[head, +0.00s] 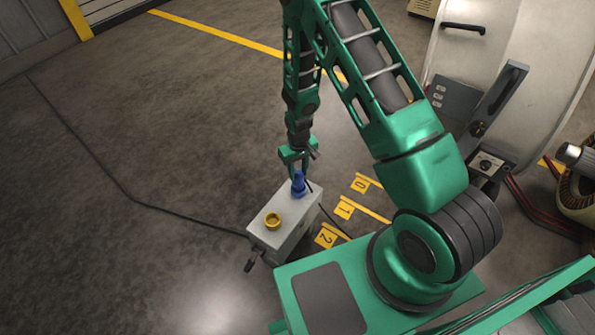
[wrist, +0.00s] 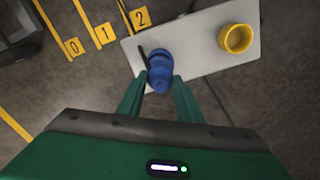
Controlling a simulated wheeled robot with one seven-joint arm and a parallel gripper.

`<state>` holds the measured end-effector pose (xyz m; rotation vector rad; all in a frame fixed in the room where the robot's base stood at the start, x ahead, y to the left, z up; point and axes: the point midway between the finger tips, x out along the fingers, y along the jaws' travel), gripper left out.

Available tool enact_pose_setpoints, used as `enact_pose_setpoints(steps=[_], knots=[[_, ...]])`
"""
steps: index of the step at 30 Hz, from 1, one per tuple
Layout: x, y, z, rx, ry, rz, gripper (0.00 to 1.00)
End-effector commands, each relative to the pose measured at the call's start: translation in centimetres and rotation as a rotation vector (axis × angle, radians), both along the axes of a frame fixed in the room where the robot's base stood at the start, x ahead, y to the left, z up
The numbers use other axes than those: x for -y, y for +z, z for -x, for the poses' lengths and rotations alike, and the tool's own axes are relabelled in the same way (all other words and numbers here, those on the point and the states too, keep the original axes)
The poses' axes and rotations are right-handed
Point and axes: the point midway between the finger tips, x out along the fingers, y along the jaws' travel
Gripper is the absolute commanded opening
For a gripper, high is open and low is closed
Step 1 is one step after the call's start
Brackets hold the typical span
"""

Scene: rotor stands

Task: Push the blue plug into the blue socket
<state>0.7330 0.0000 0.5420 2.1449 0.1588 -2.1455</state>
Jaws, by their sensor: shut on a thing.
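The blue plug (head: 298,178) is upright between the fingers of my gripper (head: 296,161), which is shut on it. In the wrist view the plug (wrist: 160,77) sits between the two green fingertips of my gripper (wrist: 159,84). It stands over the far end of the grey box (head: 284,231), where more blue shows at its foot. I cannot separate the blue socket from the plug there, nor tell how deep the plug sits. A yellow socket (head: 273,221) is on the nearer part of the box top and also shows in the wrist view (wrist: 236,38).
Black cables (head: 180,213) run from the box across the floor. Yellow floor marks 0, 1 and 2 (head: 344,209) lie to its right. A large pale machine (head: 500,70) stands at the upper right. The floor left of the box is mostly clear.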

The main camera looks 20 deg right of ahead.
Motion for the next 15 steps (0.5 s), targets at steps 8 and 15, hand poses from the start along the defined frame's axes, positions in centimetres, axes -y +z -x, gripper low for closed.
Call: enact_pose_setpoints(steps=[8, 15], knots=[[0.0, -0.8, 0.0, -0.001, 0.0, 0.0, 0.12], [0.0, -1.3, 0.0, -0.001, 0.0, 0.0, 0.12]])
